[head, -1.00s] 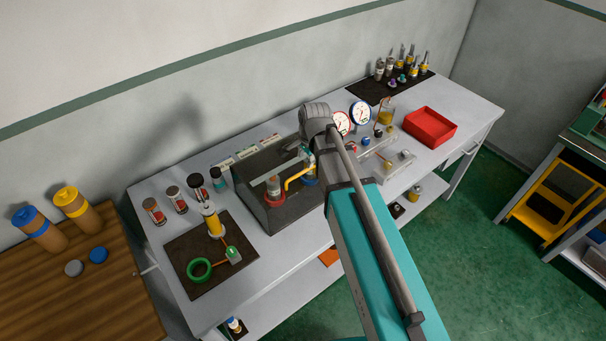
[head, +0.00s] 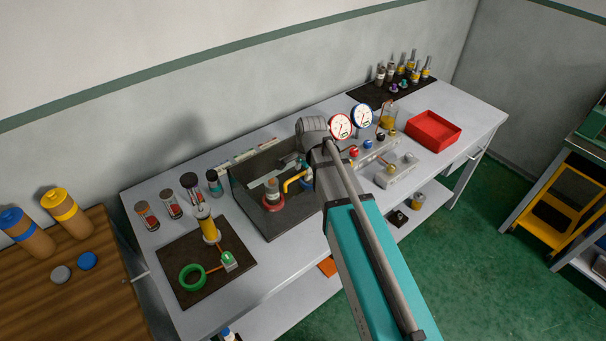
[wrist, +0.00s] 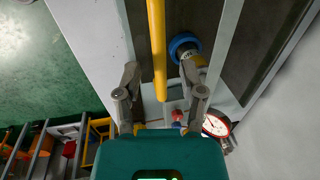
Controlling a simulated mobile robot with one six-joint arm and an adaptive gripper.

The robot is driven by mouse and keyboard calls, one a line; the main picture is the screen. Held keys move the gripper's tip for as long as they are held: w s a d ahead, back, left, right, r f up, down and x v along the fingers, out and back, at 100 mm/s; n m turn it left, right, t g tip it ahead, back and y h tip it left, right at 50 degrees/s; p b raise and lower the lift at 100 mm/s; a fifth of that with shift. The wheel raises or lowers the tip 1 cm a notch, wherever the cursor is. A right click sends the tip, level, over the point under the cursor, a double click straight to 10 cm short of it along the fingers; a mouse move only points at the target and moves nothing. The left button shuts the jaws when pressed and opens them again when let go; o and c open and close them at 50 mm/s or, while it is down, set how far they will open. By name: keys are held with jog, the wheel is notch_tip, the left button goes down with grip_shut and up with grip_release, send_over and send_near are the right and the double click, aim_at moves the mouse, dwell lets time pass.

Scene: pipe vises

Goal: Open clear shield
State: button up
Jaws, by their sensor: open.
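The dark open-topped box (head: 288,222) stands on the grey bench. In it are a pipe vise on a red base (head: 273,203), one on a blue base (head: 307,184) and a bent yellow pipe (head: 290,184). I cannot make out a clear pane for certain; a pale strip (head: 248,152) runs along the box's back edge. In the wrist view my gripper (wrist: 159,76) is open, its fingers spread either side of the yellow pipe (wrist: 157,40) in the picture; I see no contact. The blue base (wrist: 183,42) shows past the right finger.
A red gauge (head: 340,126) and a blue gauge (head: 361,116) stand close right of my wrist. A red tray (head: 433,127) is further right. A dark mat (head: 190,277) with a green ring, and several jars, are left of the box. The bench front is mostly clear.

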jog(key=shift+f, duration=0.1)
jog(key=shift+c, duration=0.3)
grip_shut()
